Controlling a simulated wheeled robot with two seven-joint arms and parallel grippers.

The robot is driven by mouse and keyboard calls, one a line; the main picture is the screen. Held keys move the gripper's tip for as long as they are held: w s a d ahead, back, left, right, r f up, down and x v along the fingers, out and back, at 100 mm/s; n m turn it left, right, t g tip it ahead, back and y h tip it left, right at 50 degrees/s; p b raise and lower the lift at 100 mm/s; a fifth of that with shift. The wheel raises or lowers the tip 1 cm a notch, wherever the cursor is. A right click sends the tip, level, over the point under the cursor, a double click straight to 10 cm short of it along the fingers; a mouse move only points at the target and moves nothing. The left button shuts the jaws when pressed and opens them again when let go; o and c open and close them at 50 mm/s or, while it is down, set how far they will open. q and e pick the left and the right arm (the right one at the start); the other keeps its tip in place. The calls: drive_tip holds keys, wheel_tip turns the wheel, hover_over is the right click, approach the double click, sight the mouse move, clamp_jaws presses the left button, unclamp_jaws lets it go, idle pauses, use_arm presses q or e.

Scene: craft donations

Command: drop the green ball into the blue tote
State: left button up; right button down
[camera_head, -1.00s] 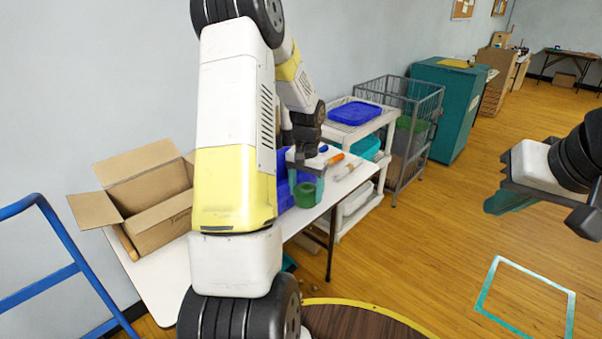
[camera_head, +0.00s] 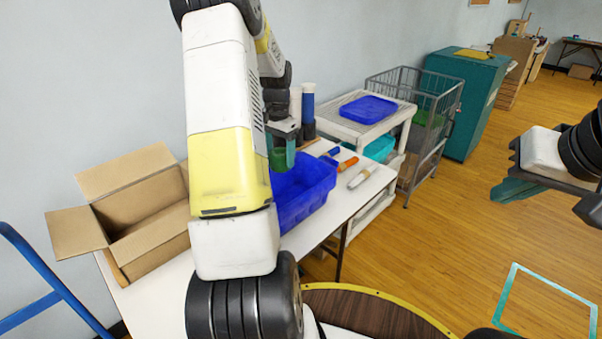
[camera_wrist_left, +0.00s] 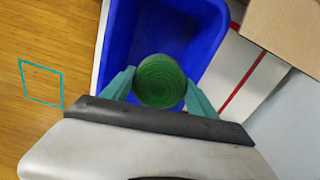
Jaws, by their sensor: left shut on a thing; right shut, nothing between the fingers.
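The green ball (camera_head: 278,160) is held between the teal fingers of my left gripper (camera_head: 284,158). In the left wrist view the ball (camera_wrist_left: 160,82) sits between the two fingertips, in front of the inside of the blue tote (camera_wrist_left: 196,62). In the head view the blue tote (camera_head: 308,198) stands on the white table, open at the top, with the ball at its left rear part. Its left part is hidden behind my left arm. The height of the ball over the tote's floor is hard to tell. My right gripper (camera_head: 508,192) is shut and empty, over the floor at the right.
An open cardboard box (camera_head: 150,225) stands left of my left arm. Dark and blue cylinders (camera_head: 308,108), an orange marker (camera_head: 347,163) and a clear tube lie or stand around the tote. A cart with a blue tray (camera_head: 367,109) is beyond.

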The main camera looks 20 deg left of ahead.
use_arm(q)
drive_tip(key=shift+w+a+f, duration=0.1)
drive_tip(key=shift+w+f, duration=0.05)
drive_tip(key=shift+f, duration=2.85)
drive_tip(key=o, duration=1.4)
drive_tip(key=shift+r, duration=0.1)
wheel_tip(320, 180, up, 8)
drive_tip(key=shift+f, duration=0.15)
